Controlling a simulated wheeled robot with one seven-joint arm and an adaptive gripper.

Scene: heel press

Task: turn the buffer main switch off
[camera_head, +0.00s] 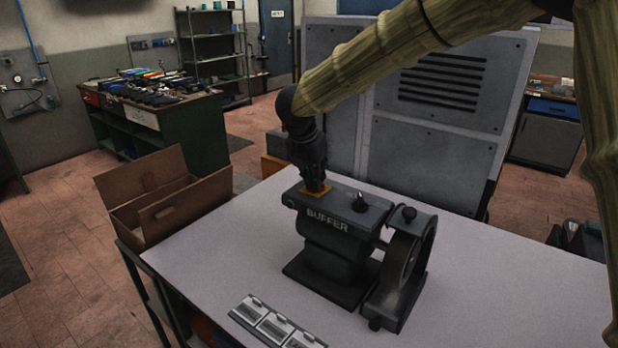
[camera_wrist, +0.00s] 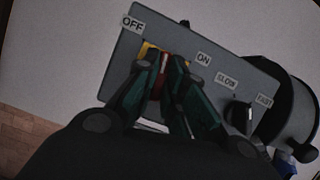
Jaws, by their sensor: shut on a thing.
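The buffer (camera_head: 335,235) is a dark grey machine marked BUFFER standing on the white table. Its main switch is a red part on a yellow plate (camera_head: 318,193) at the left of its top; the red switch (camera_wrist: 164,88) also shows in the wrist view between the OFF and ON labels. My gripper (camera_head: 314,184) points down at the switch from above. In the wrist view its green fingers (camera_wrist: 166,75) are closed around the red switch, hiding much of it. I cannot tell which way the switch is set.
A black speed knob (camera_wrist: 240,115) between SLOW and FAST labels sits right of the switch. A wheel in a guard (camera_head: 405,260) stands at the buffer's right. An open cardboard box (camera_head: 165,205) is at the table's left edge, and labelled cards (camera_head: 275,325) lie in front.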

